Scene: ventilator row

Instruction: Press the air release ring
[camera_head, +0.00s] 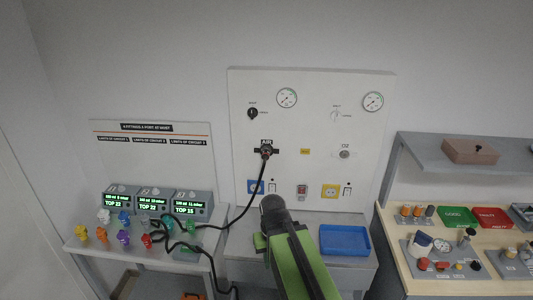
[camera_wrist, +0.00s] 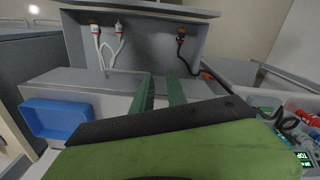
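The air outlet (camera_head: 266,152), labelled AIR, is on the upright white panel (camera_head: 310,120) in the head view. A dark hose end is plugged into it, and its release ring is too small to make out. My green arm reaches up from the bottom of the head view and ends below the outlet, apart from it. In the wrist view the two green fingers of my gripper (camera_wrist: 160,78) stand apart with nothing between them. The air outlet cannot be made out in the wrist view.
A black hose (camera_head: 240,205) hangs from the outlet to the left table with the monitors (camera_head: 150,201) and coloured fittings. An O2 outlet (camera_head: 345,154) is to the right. A blue tray (camera_head: 345,239) lies on the bench; it also shows in the wrist view (camera_wrist: 58,118).

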